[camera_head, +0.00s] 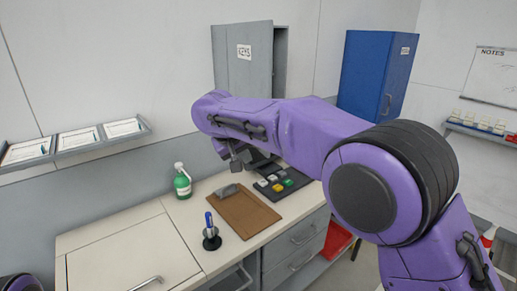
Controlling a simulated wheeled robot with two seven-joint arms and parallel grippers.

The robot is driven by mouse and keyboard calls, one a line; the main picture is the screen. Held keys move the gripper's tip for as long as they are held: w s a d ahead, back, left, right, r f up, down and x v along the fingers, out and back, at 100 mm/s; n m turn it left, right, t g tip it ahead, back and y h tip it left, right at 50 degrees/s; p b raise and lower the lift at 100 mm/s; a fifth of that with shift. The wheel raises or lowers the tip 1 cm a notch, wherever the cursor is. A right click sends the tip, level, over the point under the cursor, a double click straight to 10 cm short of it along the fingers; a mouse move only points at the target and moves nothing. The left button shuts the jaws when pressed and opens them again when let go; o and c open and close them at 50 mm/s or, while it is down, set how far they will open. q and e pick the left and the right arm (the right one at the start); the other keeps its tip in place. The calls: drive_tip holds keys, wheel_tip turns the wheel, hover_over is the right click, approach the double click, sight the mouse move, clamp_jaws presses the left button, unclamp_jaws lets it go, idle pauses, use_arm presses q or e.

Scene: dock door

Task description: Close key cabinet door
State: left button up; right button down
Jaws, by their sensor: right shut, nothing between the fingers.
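The grey key cabinet (281,62) hangs on the back wall at the upper middle. Its door (252,75), with a KEYS label, stands ajar, with a dark gap along its right edge. My purple right arm reaches in from the right and crosses in front of the cabinet's lower part, hiding it. My right gripper (236,161) points down over the counter, below the cabinet door and apart from it. It is small and partly hidden by the wrist, shut with nothing in it. My left gripper is not in view.
Below is a counter (150,210) with a green bottle (182,182), a brown clipboard (240,212), a pen in a stand (210,235) and a dark tray of coloured blocks (284,183). A blue cabinet (370,75) hangs to the right. A sloped paper rack (80,140) is at left.

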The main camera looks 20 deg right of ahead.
drive_tip(key=d, duration=0.1)
drive_tip(key=d+p, duration=0.1)
drive_tip(key=d, duration=0.2)
drive_tip(key=shift+w+d+f, duration=0.25)
drive_tip(key=shift+w+d, duration=0.05)
drive_tip(key=shift+w, duration=0.1)
drive_tip(key=shift+a, duration=0.15)
